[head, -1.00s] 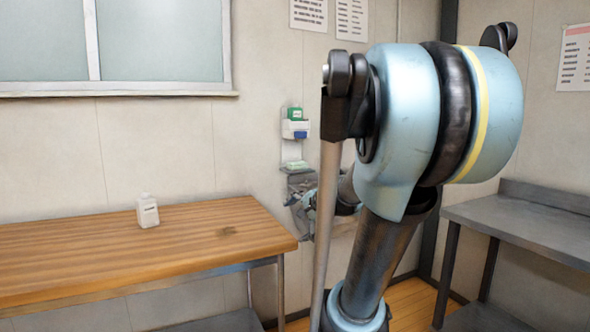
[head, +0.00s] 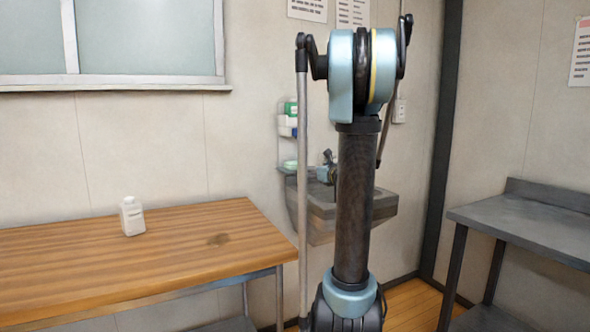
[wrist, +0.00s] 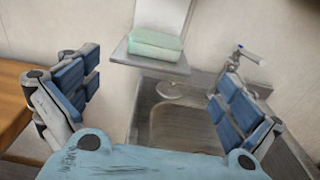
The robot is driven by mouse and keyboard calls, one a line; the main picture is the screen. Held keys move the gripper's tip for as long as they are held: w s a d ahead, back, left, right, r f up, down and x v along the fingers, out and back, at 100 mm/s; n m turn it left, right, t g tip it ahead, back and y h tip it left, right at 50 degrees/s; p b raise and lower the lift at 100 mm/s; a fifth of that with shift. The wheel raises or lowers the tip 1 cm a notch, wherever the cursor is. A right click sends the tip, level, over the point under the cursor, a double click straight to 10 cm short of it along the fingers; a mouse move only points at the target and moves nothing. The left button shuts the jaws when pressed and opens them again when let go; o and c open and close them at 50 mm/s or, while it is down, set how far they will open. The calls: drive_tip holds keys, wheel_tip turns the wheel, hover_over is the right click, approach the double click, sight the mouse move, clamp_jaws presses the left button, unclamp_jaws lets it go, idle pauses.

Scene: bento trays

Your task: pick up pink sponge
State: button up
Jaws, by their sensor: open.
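I see no pink sponge in either view. A pale green, sponge-like block (wrist: 155,44) lies on a small grey wall shelf (wrist: 150,61) in the wrist view. It also shows small at the left of the sink in the head view (head: 290,164). My gripper (wrist: 158,86) is open and empty, with its blue-padded fingers spread to the left and right of the picture. The block appears between and beyond the fingers, apart from them. In the head view my arm hides most of the gripper's area.
A metal sink (wrist: 180,128) with a tap (wrist: 248,54) lies below the shelf. A wooden table (head: 130,262) with a white bottle (head: 133,217) stands at left. A grey metal table (head: 525,222) stands at right. A wall rack (head: 288,121) holds small items above the sink.

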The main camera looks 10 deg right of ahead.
approach(295, 162)
drive_tip(key=x, duration=0.3)
drive_tip(key=d+x, duration=0.1)
drive_tip(key=x, duration=0.1)
drive_tip(key=shift+w+f, duration=0.15)
drive_tip(key=shift+f, duration=0.15)
drive_tip(key=shift+a+x, duration=0.15)
drive_tip(key=shift+x, duration=1.25)
drive_tip(key=shift+a+x, duration=0.15)
drive_tip(key=shift+x, duration=1.2)
drive_tip(key=shift+r, duration=0.15)
drive_tip(key=shift+c, duration=0.2)
drive_tip(key=c, duration=0.7)
